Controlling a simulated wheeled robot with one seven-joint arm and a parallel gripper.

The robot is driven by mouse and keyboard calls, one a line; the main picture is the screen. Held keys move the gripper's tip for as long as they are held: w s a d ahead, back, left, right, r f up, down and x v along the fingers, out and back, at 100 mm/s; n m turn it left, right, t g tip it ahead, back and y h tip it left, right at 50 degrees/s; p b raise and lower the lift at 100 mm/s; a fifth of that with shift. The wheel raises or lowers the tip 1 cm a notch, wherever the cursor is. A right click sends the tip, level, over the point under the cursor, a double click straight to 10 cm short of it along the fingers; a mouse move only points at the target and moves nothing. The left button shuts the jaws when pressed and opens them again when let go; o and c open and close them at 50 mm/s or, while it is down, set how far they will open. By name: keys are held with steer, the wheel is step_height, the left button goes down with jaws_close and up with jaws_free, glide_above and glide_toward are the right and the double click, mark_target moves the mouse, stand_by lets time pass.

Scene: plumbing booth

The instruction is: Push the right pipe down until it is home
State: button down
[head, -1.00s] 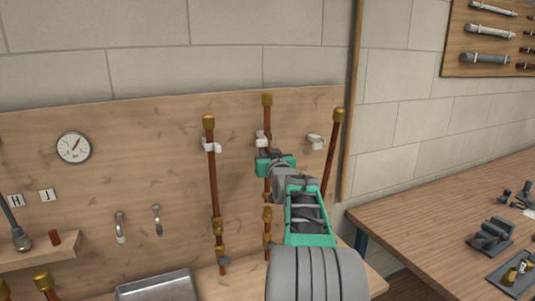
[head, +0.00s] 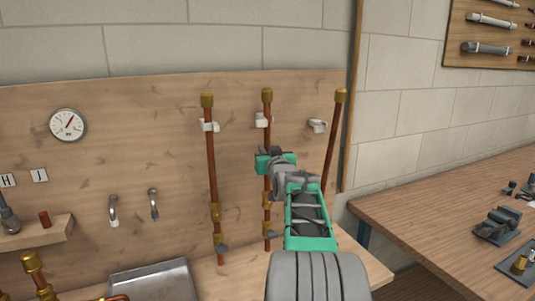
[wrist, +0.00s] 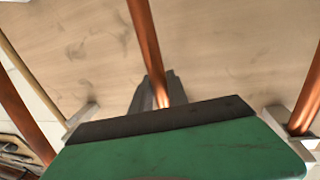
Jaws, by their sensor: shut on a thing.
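My gripper (head: 264,161) is shut on the middle of three copper pipes (head: 267,109), the right-hand one of the two upright pipes. This pipe has a brass cap and passes a white clip (head: 262,121) above my gripper. It shows in the wrist view (wrist: 147,45), running down behind my gripper. Below, brass fittings (head: 267,198) stand in line with the pipe. My gripper hides part of the pipe, and I cannot tell how deep its lower end sits in the fitting. The upright left pipe (head: 212,160) stands in its clip, its cap slightly lower in the picture.
A third copper pipe (head: 334,140) leans at the right, apart from an empty white clip (head: 317,126). A gauge (head: 67,125), two taps (head: 113,209) and a metal basin (head: 155,283) are at the left. A wooden workbench (head: 430,205) with tools stands at the right.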

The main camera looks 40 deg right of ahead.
steer(key=shift+f, duration=0.45)
steer(key=c, duration=1.6)
jaws_free()
steer(key=o, duration=0.3)
steer(key=shift+r, duration=0.2)
steer(key=b+v, duration=0.2)
steer(key=v, duration=0.6)
steer(key=shift+d+f, duration=0.1)
